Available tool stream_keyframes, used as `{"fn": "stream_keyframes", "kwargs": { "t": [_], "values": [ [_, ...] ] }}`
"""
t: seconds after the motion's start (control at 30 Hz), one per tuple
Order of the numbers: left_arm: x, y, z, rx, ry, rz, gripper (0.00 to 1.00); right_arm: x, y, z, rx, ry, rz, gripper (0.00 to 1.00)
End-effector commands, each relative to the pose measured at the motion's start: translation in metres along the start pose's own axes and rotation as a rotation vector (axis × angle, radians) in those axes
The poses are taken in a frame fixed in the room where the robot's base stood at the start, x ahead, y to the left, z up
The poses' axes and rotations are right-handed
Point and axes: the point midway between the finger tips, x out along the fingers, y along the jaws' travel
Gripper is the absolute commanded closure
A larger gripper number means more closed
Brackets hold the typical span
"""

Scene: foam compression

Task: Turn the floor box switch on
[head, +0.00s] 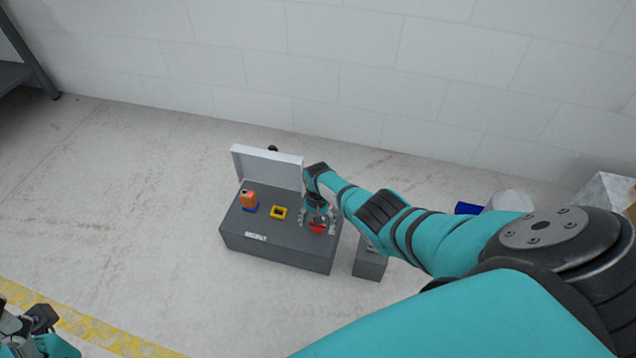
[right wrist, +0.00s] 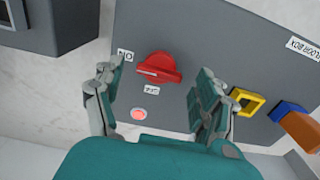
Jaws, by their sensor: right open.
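The floor box (head: 275,252) is a grey box on the floor with a raised lid (head: 268,167). Its switch is a red rotary knob (right wrist: 158,68) on the top face, also visible in the head view (head: 317,227). An ON label (right wrist: 125,55) and an OFF label (right wrist: 152,90) lie beside it. A round reddish indicator light (right wrist: 138,114) sits near the knob. My right gripper (head: 318,220) is over the knob, its open fingers on either side with visible gaps. My left gripper (head: 30,322) is at the lower left, far from the box; its jaws are unclear.
An orange and blue connector (head: 249,199) and a yellow square socket (head: 279,212) are on the box top, left of the knob. A smaller grey box (head: 370,265) stands close on the right. A white wall (head: 330,70) is behind; floor at left is clear.

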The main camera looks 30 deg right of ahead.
Motion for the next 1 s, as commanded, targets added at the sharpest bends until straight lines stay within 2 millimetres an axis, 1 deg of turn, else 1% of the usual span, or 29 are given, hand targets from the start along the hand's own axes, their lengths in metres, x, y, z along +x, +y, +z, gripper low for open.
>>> {"fn": "stream_keyframes", "kwargs": {
  "t": [0.17, 0.27, 0.47, 0.6, 0.73, 0.83, 1.0],
  "values": [
    [-0.001, 0.0, 0.001, -0.001, -0.003, 0.001, 0.45, -0.013, 0.0, 0.0, -0.002, 0.002, -0.001, 0.27],
    [-0.001, 0.0, 0.001, -0.001, -0.004, 0.001, 0.45, -0.024, 0.001, 0.0, -0.002, 0.004, 0.0, 0.27],
    [-0.001, 0.001, 0.001, -0.002, -0.005, 0.001, 0.45, -0.057, 0.0, -0.001, -0.001, 0.004, -0.003, 0.27],
    [-0.001, 0.001, 0.001, -0.002, -0.005, 0.001, 0.45, -0.083, 0.0, -0.001, 0.0, 0.004, -0.003, 0.27],
    [-0.001, 0.001, 0.001, -0.002, -0.005, 0.001, 0.45, -0.102, 0.0, -0.001, 0.0, 0.003, -0.002, 0.27],
    [-0.001, 0.001, 0.001, -0.002, -0.005, 0.001, 0.45, -0.111, 0.001, 0.0, 0.0, 0.002, 0.0, 0.27],
    [-0.001, 0.001, 0.001, -0.002, -0.005, 0.001, 0.45, -0.117, 0.001, 0.0, 0.001, 0.002, 0.001, 0.27]
  ]
}}
